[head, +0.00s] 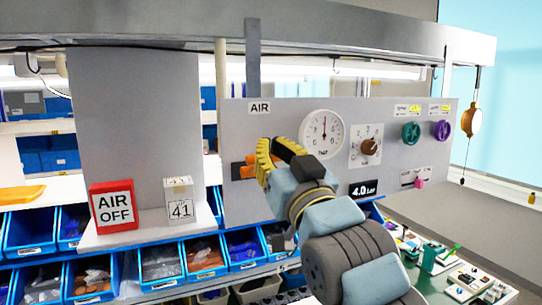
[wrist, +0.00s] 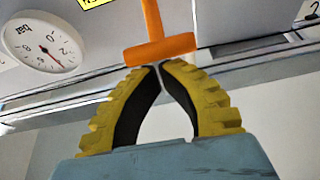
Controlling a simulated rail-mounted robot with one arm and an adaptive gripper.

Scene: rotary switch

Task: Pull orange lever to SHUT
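The orange lever (wrist: 160,50) shows in the wrist view as a T: a stem running up from a wide crossbar. In the head view only a bit of the orange lever (head: 250,159) shows on the grey panel, left of my gripper (head: 270,143), which hides the rest. My gripper (wrist: 161,66) has yellow ribbed fingers with black pads. Its tips come together right at the lower edge of the crossbar, with a gap between the pads lower down. I cannot tell whether the tips touch the lever. No SHUT marking is readable.
The panel (head: 240,205) also carries a round gauge (head: 322,133), a rotary knob (head: 369,147), a green valve (head: 410,133), a purple valve (head: 442,130) and a pink slider (head: 419,183). An AIR OFF sign (head: 113,206) stands left. Blue bins (head: 160,262) line the shelf below.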

